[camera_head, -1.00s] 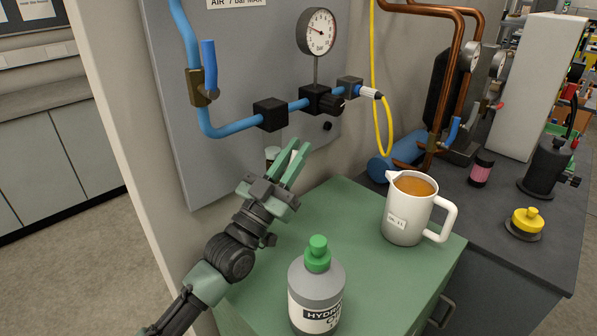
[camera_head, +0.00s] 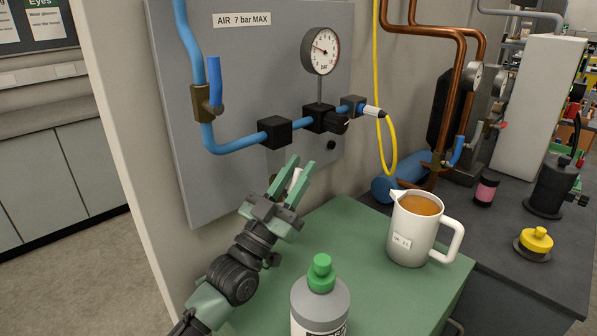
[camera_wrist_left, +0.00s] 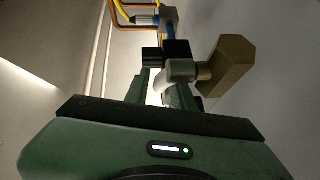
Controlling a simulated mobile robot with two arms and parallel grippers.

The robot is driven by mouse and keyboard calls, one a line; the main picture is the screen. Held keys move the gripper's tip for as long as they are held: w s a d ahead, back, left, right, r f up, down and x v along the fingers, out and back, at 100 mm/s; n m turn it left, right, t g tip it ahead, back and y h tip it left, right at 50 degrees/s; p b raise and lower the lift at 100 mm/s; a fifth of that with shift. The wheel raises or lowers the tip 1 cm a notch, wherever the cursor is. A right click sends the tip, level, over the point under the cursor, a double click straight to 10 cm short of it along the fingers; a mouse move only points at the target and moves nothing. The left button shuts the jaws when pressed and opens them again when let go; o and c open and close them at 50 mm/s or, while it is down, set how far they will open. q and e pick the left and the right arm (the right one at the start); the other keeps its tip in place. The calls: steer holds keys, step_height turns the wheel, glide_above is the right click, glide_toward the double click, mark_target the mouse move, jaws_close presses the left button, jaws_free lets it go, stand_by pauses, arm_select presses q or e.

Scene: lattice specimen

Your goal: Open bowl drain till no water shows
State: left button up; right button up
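On the grey wall panel (camera_head: 215,70), a blue air pipe (camera_head: 228,146) runs into a black block (camera_head: 275,132), then a regulator with a black knob (camera_head: 334,122) and a round gauge (camera_head: 320,50). My left gripper (camera_head: 298,174) is just below and right of the black block. Its green fingers are apart, with a pale piece (camera_head: 294,180) between them. In the left wrist view, my left gripper (camera_wrist_left: 165,92) has a pale grey cylinder (camera_wrist_left: 182,71) at its fingers, beside a bronze faceted part (camera_wrist_left: 228,66). Whether they touch is unclear. The bowl, its drain and any water cannot be made out clearly.
A green-topped cabinet (camera_head: 352,245) stands below, bearing a grey bottle with a green cap (camera_head: 321,272) and a white jug (camera_head: 414,235) of amber liquid. A yellow hose (camera_head: 392,150) hangs right of the regulator. A brass valve with a blue lever (camera_head: 214,82) is at left.

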arm_select(q)
steer(key=b+v, duration=0.2)
steer(key=v, duration=0.6)
